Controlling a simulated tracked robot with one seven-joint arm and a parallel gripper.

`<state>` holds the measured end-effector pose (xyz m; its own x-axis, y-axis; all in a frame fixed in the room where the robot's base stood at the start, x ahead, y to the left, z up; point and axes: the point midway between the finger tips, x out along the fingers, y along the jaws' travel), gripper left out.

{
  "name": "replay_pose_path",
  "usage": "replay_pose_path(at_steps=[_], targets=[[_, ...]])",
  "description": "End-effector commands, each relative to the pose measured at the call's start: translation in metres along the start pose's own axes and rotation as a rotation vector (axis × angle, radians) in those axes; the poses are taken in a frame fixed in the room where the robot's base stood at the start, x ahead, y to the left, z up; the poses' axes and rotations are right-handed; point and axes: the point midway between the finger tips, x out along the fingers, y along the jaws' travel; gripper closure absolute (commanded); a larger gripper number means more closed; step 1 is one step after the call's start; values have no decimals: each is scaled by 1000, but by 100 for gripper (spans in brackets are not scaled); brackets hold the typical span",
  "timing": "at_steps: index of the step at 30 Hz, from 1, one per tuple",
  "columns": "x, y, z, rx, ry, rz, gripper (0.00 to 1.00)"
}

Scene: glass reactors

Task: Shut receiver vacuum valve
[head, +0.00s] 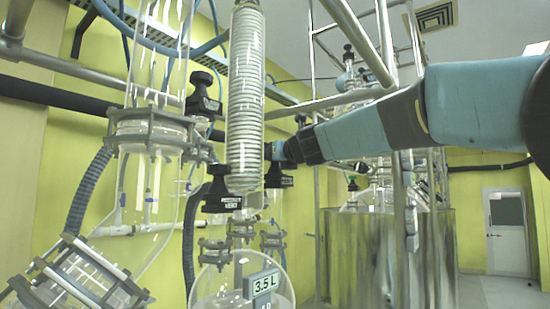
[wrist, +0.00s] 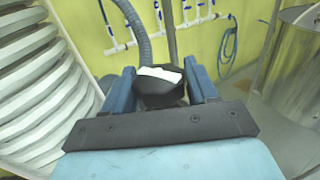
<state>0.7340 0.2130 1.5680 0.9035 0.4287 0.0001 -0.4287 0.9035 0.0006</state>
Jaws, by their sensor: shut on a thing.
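In the wrist view, a black valve knob (wrist: 160,97) with a white label sits between the two blue fingers of my gripper (wrist: 163,82), which is shut on it. In the head view, my gripper (head: 274,151) reaches in from the right, just right of the coiled glass condenser. A black labelled knob (head: 280,178) shows right below the fingertips. Another black labelled knob (head: 222,200) hangs lower left, under the condenser, and a third black knob (head: 203,100) is higher up at left. The label lettering is too small to read surely.
The condenser (head: 245,100) stands close left of my gripper; its white coils (wrist: 35,85) fill the left of the wrist view. A glass vessel (head: 240,285) marked 3.5 L is below. A steel tank (head: 385,255) and metal poles stand at right.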

Motion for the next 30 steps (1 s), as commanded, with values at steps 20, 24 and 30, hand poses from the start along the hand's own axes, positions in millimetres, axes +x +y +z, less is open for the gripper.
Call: replay_pose_path(at_steps=[20,24,30], targets=[[0,0,0,2,4,32,30],[0,0,0,2,1,96,30],[1,-1,0,1,0,221,30]])
